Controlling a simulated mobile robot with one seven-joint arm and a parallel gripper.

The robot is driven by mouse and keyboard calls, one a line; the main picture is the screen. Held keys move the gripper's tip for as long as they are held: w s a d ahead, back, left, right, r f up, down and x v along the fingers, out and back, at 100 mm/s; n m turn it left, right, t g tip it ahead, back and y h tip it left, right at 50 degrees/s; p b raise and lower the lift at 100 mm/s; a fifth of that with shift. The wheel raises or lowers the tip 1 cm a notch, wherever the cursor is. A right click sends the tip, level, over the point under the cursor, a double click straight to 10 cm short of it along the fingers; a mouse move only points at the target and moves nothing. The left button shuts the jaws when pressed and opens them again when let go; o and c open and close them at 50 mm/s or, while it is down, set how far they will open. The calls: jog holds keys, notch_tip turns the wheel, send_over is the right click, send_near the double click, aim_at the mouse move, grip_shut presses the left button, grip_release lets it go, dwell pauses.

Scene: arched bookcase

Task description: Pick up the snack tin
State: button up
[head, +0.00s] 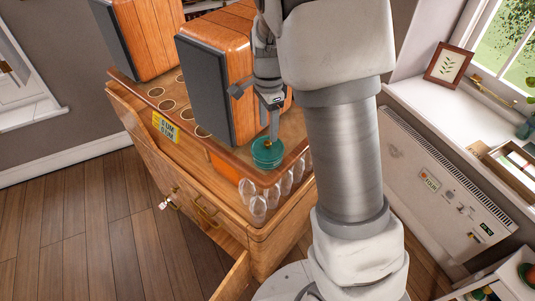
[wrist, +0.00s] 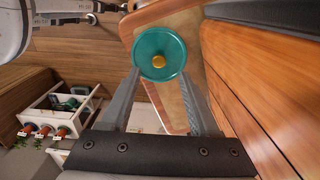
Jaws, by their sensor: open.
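The snack tin is most likely the round teal tin (head: 267,154) with a gold knob on its lid. It stands on the wooden cabinet top near its front corner, beside a speaker. In the wrist view the tin (wrist: 150,42) shows from above, just beyond the fingertips and roughly centred between them. My gripper (head: 271,128) points down over the tin, and its fingers (wrist: 159,78) are apart with nothing held between them. Whether a finger touches the tin, I cannot tell. The tin's lower side is mostly hidden in the wrist view.
A wood-and-grey speaker (head: 215,90) stands close beside my gripper; a second (head: 130,35) is farther left. Several clear glasses (head: 258,206) line the cabinet edge by the tin. A yellow label (head: 165,127) is on the cabinet (head: 235,185). A white radiator (head: 440,180) stands right.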

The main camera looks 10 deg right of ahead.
aim_at(268, 142)
notch_tip(268, 142, down, 5)
jog(key=shift+s+a+f, duration=0.1)
jog(key=shift+s+a, duration=0.05)
grip_shut()
dwell(0.4)
dwell(1.0)
